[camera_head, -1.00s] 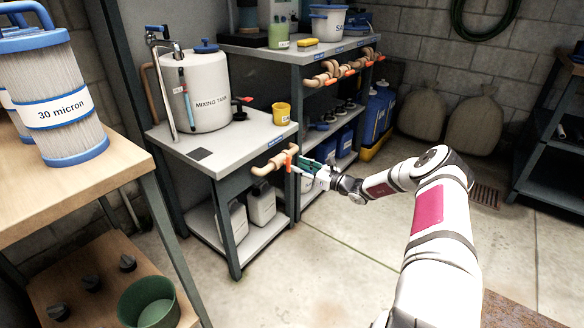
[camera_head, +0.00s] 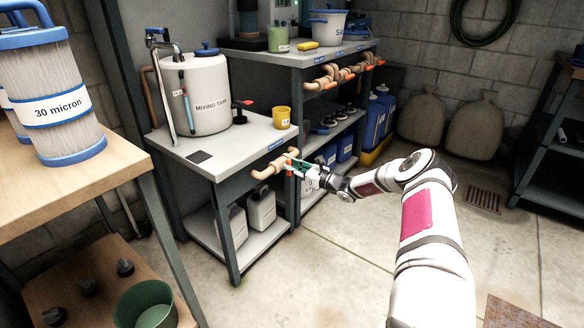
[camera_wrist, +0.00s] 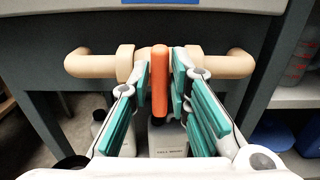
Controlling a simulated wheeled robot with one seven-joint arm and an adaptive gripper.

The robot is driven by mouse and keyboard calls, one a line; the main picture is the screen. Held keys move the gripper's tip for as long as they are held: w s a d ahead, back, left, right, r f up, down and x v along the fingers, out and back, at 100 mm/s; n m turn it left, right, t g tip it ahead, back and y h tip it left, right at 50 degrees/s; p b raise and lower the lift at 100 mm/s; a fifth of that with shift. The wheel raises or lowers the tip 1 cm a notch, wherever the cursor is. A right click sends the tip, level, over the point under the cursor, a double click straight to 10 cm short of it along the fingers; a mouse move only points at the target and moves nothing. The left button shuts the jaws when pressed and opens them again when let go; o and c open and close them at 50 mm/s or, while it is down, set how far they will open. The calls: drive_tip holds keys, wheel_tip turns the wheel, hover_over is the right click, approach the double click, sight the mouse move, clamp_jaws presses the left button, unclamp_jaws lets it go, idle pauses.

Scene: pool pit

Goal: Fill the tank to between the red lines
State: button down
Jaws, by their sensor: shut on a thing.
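The white mixing tank (camera_head: 209,100) stands upright on a grey bench (camera_head: 242,137). A thin sight tube (camera_head: 187,108) runs down its front; its level and any red lines are too small to read. A metal tap (camera_head: 156,40) stands at the tank's left. Below the bench's front edge is a tan pipe (camera_head: 262,171) with an orange valve handle (camera_wrist: 159,85), which hangs down in the wrist view. My gripper (camera_head: 293,165) is at this handle. In the wrist view, its teal-padded fingers (camera_wrist: 161,75) stand on both sides of the handle, shut on it.
A yellow cup (camera_head: 281,117) and a red-handled black fitting (camera_head: 240,112) stand on the bench. White jugs (camera_head: 262,209) sit on its lower shelf. A wooden table (camera_head: 95,170) with filter cartridges is at the left. The floor (camera_head: 335,265) in front is clear.

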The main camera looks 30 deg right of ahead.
drive_tip(key=shift+a+n, duration=0.15)
drive_tip(key=shift+n, duration=1.45)
drive_tip(key=c, duration=1.6)
unclamp_jaws()
drive_tip(key=shift+s, duration=0.1)
drive_tip(key=v, duration=1.2)
